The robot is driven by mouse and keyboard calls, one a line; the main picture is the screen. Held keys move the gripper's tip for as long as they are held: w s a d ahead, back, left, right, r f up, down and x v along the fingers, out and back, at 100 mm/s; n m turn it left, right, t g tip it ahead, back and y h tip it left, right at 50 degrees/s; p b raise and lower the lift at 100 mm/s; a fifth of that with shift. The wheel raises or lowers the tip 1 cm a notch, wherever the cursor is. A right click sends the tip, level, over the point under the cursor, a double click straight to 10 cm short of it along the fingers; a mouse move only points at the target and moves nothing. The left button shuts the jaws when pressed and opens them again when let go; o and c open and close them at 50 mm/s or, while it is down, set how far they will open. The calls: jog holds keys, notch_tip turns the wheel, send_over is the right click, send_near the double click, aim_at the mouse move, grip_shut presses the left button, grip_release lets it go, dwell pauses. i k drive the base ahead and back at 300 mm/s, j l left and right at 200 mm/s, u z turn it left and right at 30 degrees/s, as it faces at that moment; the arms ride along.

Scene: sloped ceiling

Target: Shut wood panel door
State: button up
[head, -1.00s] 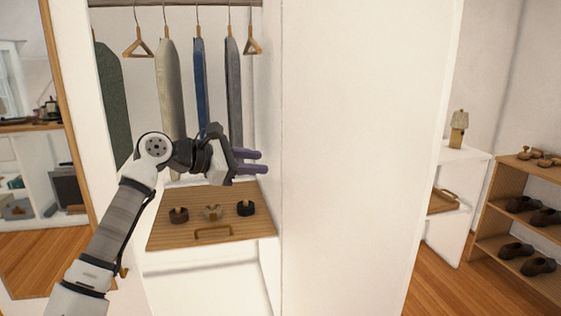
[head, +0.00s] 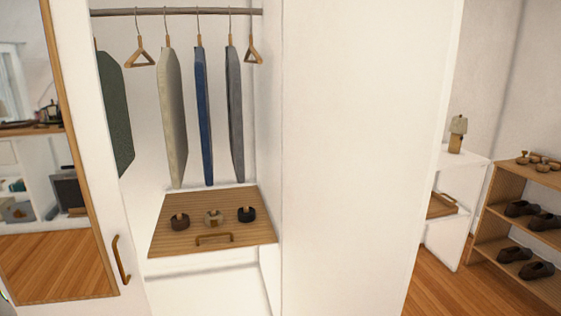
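A white door (head: 88,80) stands open at the left of the wardrobe in the head view. It carries a wood-framed mirror panel (head: 50,260) and a curved wooden handle (head: 121,260) near its right edge. The wardrobe interior shows to the right of the door, with clothes hanging inside. No other door that fits the name wood panel door is clear in view. My gripper is out of view, so its opening and any contact with the door cannot be seen.
Hanging garments (head: 203,110) and a wooden drawer or tray (head: 225,249) with small items fill the wardrobe. A broad white side panel (head: 360,150) stands to its right. A wooden shoe shelf (head: 510,185) and a white unit (head: 459,165) are at the far right.

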aim_at(367, 83)
jog(key=l+u, duration=0.2)
jog(key=u, duration=0.4)
jog(key=l+u, duration=0.3)
jog(key=l, duration=0.2)
jog(key=l+u, duration=0.3)
jog(key=l, duration=0.15)
jog(key=k+l+u, duration=0.1)
jog(key=l, duration=0.25)
jog(key=k+l, duration=0.1)
jog(key=l, duration=0.2)
jog(key=k+l+u, duration=0.15)
jog(key=l, duration=0.2)
jog(key=k+l, duration=0.1)
jog(key=l, duration=0.55)
jog(key=k+l, duration=0.15)
jog(key=l, duration=0.2)
jog(key=k+l+z, duration=0.2)
jog(key=l, duration=0.15)
jog(key=k+l+z, duration=0.1)
jog(key=z, duration=0.55)
